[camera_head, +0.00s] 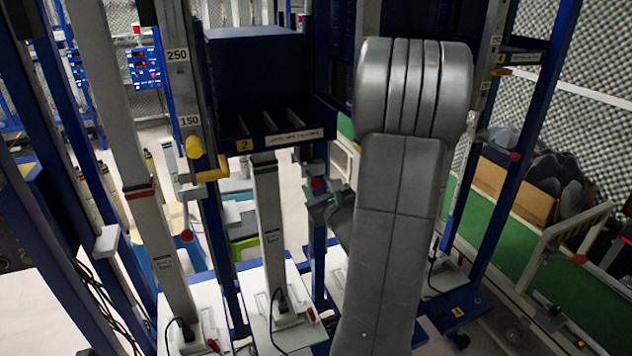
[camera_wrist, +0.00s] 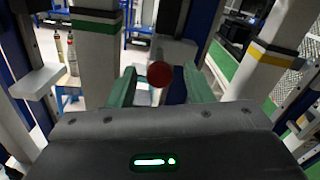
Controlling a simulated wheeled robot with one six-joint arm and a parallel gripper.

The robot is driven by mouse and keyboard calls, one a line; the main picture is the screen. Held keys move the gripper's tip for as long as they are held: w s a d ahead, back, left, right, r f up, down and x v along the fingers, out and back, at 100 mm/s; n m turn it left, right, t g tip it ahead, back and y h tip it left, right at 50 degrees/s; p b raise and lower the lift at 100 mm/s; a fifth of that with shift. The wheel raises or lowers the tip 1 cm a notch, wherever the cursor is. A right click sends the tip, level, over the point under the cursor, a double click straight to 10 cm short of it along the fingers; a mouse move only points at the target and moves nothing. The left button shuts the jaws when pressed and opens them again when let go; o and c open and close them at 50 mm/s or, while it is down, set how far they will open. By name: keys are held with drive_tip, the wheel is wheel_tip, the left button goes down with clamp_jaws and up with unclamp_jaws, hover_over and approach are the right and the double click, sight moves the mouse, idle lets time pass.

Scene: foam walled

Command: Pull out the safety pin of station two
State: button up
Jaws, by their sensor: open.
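Station two carries a yellow label "2" (camera_head: 244,145) on the front of a dark blue shelf box. A red round knob (camera_head: 317,184), which looks like the pin's head, sits on the blue post right of that label. In the wrist view the red knob (camera_wrist: 159,74) appears between the two green fingers of my gripper (camera_wrist: 160,82). The fingers are spread, with a gap on each side of the knob. In the head view my gripper (camera_head: 328,207) is just below the knob, partly hidden by my grey arm.
A yellow handle (camera_head: 213,173) sticks out left of the shelf. White columns with coloured bands stand close by; one with a green band (camera_head: 266,200) is left of the post. In the wrist view a yellow-banded column (camera_wrist: 262,60) stands right and a green-banded one (camera_wrist: 97,45) left.

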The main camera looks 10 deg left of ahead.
drive_tip(key=shift+x, duration=0.9)
drive_tip(key=shift+c, duration=0.3)
clamp_jaws()
drive_tip(key=b+v, duration=0.2)
drive_tip(key=v, duration=0.6)
drive_tip(key=shift+s+d, duration=0.2)
drive_tip(key=shift+s, duration=0.05)
drive_tip(key=shift+f, duration=0.1)
drive_tip(key=shift+o, duration=0.3)
unclamp_jaws()
drive_tip(key=shift+s+d, duration=0.1)
